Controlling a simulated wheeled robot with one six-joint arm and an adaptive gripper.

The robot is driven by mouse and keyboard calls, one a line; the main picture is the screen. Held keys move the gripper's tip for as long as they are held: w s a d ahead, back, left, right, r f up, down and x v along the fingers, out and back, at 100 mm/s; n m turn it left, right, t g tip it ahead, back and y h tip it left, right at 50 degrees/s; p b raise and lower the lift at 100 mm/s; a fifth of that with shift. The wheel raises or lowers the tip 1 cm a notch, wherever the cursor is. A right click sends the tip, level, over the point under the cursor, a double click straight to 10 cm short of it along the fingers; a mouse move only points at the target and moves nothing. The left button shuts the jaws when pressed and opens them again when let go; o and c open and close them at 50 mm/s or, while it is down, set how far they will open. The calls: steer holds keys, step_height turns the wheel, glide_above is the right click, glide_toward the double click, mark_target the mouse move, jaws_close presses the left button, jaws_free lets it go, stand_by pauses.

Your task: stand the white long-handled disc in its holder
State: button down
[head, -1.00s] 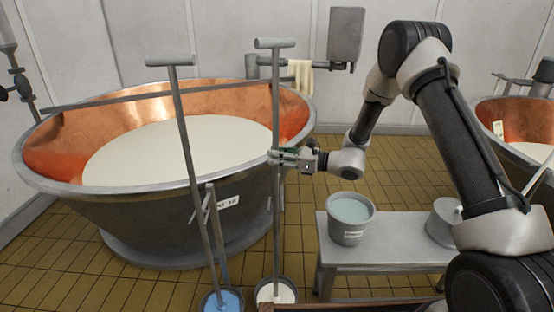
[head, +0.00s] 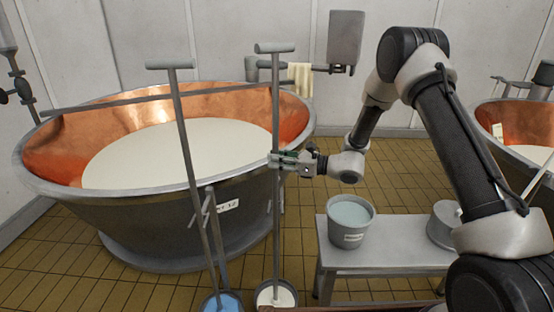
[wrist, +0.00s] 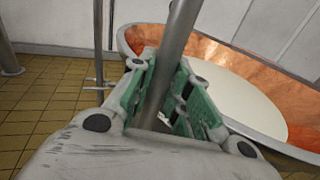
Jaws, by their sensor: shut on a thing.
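The white long-handled disc (head: 276,297) is low at the bottom of the head view, its grey handle (head: 276,215) rising nearly upright to a T-shaped top. A dark round rim, its holder (head: 260,304), shows around the disc; whether the disc rests on the bottom is cut off from view. My gripper (head: 279,160) is shut on the handle, partway up, in front of the vat's right rim. In the wrist view the handle (wrist: 177,50) passes between the green-sided fingers of my gripper (wrist: 160,95).
A second long-handled tool with a blue disc (head: 222,303) leans just left, close to the white one. A large copper vat (head: 90,195) of white liquid stands behind. A bucket (head: 348,235) sits on a grey bench (head: 385,257) at the right.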

steer(key=shift+f, duration=0.15)
steer(key=c, duration=1.3)
jaws_free()
steer(key=shift+o, duration=0.2)
steer(key=shift+f, duration=0.1)
steer(key=shift+d, duration=0.1)
